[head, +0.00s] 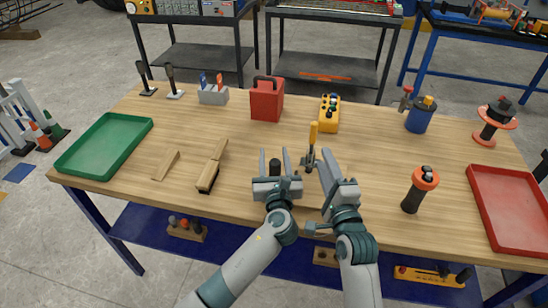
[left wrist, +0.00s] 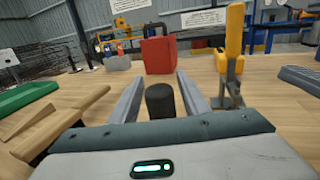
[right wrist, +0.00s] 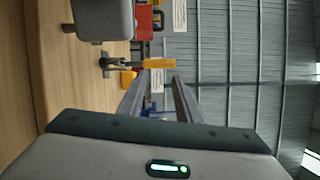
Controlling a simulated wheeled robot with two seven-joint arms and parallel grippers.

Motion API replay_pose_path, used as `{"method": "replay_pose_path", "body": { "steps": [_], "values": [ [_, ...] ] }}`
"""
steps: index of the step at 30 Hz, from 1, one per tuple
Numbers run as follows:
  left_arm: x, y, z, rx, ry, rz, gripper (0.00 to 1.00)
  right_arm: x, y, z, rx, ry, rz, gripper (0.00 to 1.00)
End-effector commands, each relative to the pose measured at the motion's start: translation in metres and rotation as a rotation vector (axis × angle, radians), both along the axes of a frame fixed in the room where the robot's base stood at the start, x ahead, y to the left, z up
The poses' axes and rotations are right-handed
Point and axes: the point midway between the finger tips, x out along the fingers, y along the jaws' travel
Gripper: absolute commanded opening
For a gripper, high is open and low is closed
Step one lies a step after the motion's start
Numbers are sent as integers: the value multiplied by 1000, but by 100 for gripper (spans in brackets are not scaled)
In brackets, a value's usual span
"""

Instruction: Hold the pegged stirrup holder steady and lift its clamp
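A toggle clamp with an upright yellow handle (head: 313,133) stands on the table between my grippers, slightly beyond them. It also shows in the left wrist view (left wrist: 234,45), right of that gripper, and sideways in the right wrist view (right wrist: 158,63). A black upright post (head: 275,167) stands between the left fingers, with gaps visible in the left wrist view (left wrist: 160,101). I cannot tell whether post and clamp share one holder; the base is largely hidden. My left gripper (head: 275,154) is open around the post. My right gripper (head: 328,160) is open and empty, right of the clamp.
Wooden pieces (head: 210,172) lie left of my left gripper. An orange-topped black tool (head: 421,187) stands to the right. A red box (head: 266,101) and a yellow control box (head: 329,113) stand behind. A green tray (head: 95,172) and red tray (head: 489,208) are at the sides.

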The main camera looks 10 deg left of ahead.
Motion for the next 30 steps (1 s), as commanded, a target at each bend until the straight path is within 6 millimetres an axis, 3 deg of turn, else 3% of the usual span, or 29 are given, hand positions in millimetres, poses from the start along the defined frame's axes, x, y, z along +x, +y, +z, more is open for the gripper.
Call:
{"method": "replay_pose_path", "body": {
  "steps": [1, 5, 7, 11, 20, 30],
  "values": [
    [0, 0, 0, 0, 0, 0, 28, 0, 0, 0, 0, 0, 0, 31],
    [0, 0, 0, 0, 0, 0, 0, 0, 0, 0, 0, 0, 0, 31],
    [0, 0, 0, 0, 0, 0, 0, 0, 0, 0, 0, 0, 0, 29],
    [0, 0, 0, 0, 0, 0, 0, 0, 0, 0, -9, -2, 0, 0],
    [0, 0, 0, 0, 0, 0, 0, -5, 3, -2, -227, -63, -11, 0],
    [0, 0, 0, 0, 0, 0, 0, -17, 10, -5, -831, -240, -34, 0]
  ]
}}
